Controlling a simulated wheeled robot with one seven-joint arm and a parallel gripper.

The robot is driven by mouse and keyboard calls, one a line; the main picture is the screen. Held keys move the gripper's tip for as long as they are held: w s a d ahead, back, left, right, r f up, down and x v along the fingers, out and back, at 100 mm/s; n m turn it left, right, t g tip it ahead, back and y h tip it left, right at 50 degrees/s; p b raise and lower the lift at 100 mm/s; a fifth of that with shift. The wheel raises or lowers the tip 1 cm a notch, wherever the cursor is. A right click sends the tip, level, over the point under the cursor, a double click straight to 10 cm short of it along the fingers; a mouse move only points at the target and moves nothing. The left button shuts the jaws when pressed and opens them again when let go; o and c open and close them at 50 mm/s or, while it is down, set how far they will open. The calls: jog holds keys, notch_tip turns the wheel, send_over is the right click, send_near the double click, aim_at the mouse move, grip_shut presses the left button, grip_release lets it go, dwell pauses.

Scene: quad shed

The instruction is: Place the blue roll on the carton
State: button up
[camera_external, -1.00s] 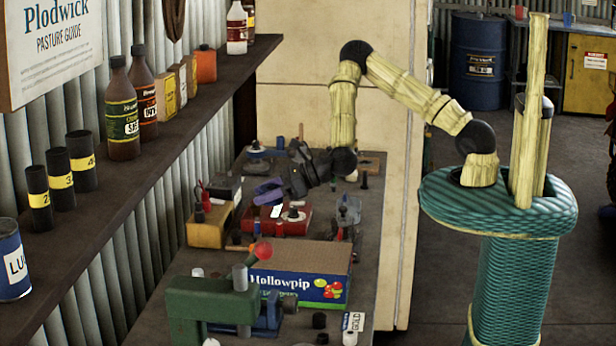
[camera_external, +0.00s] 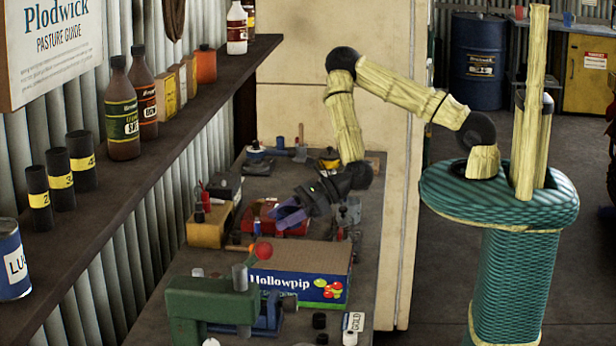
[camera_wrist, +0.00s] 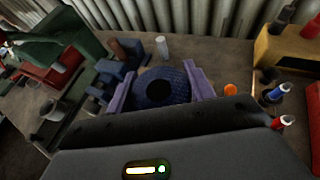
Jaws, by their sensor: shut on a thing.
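My gripper (camera_external: 288,217) is over the bench, above and behind the carton in the outside view, with its purple fingers pointing down and left. In the wrist view my gripper (camera_wrist: 160,82) is shut on the blue roll (camera_wrist: 150,88), a dark blue ring with a dark hole, one finger on each side. In the outside view the roll is hard to tell from the fingers. The carton (camera_external: 300,288), a blue Hollowpip box with a tan top, stands on the bench and appears apart from the gripper. I cannot make it out in the wrist view.
A red tray (camera_external: 262,213) and a yellow bin (camera_external: 208,230) lie behind. A shelf of bottles (camera_external: 140,190) runs along the left wall.

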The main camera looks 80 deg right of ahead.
aim_at(284, 249)
jog(key=shift+f, duration=1)
jog(key=shift+f+p, duration=0.65)
jog(key=shift+f, duration=1.45)
jog(key=shift+f, duration=0.15)
jog(key=o, duration=1)
jog(key=shift+r, duration=0.2)
